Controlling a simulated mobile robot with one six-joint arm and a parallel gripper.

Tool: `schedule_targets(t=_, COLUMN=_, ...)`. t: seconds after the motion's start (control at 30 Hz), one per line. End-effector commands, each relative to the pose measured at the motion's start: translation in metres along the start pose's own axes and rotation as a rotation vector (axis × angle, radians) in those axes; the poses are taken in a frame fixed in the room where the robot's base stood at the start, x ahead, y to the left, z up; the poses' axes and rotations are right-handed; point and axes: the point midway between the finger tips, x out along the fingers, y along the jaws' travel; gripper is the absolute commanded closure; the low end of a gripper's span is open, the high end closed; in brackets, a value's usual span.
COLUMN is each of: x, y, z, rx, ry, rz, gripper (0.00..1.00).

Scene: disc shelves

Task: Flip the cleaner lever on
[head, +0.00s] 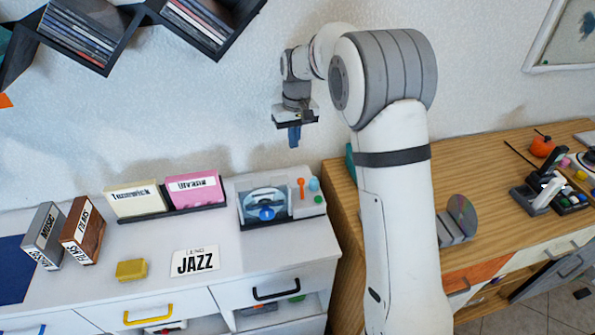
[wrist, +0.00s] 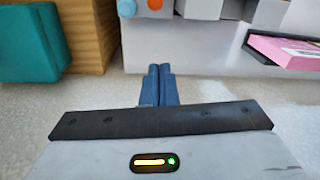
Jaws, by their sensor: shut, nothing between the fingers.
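The cleaner (head: 281,217) is a pale grey box on the white cabinet, with a clear window and a blue round part inside. On its right side is a small orange lever (head: 301,187), its knob end towards the back; whether it is on or off I cannot tell. A blue button (head: 314,184) and a green button (head: 318,199) sit beside it. My gripper (head: 294,143) is shut and empty, above and behind the cleaner, apart from it. In the wrist view its blue fingers (wrist: 155,85) are together, and an orange part (wrist: 155,5) of the cleaner shows at the top edge.
A pink box (head: 193,190) and a cream box (head: 135,199) stand left of the cleaner. A yellow block (head: 131,270) and a JAZZ card (head: 195,261) lie in front. The wooden desk (head: 475,195) is to the right. Wall shelves (head: 145,12) hang upper left.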

Motion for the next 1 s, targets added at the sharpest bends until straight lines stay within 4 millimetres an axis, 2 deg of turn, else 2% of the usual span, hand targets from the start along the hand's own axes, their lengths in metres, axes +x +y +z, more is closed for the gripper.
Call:
schedule_targets(t=0.17, x=0.005, y=0.0, z=0.001, rx=0.001, ry=-0.002, rz=0.0, gripper=1.0)
schedule_targets(t=0.27, x=0.017, y=0.0, z=0.001, rx=0.001, ry=-0.004, rz=-0.001, gripper=1.0)
schedule_targets(t=0.67, x=0.099, y=0.001, z=0.001, rx=0.002, ry=-0.004, rz=-0.001, gripper=1.0)
schedule_targets(t=0.83, x=0.089, y=0.001, z=0.024, rx=0.004, ry=0.0, rz=0.0, gripper=1.0)
schedule_targets(t=1.0, x=0.086, y=0.001, z=0.036, rx=0.004, ry=0.001, rz=0.0, gripper=1.0)
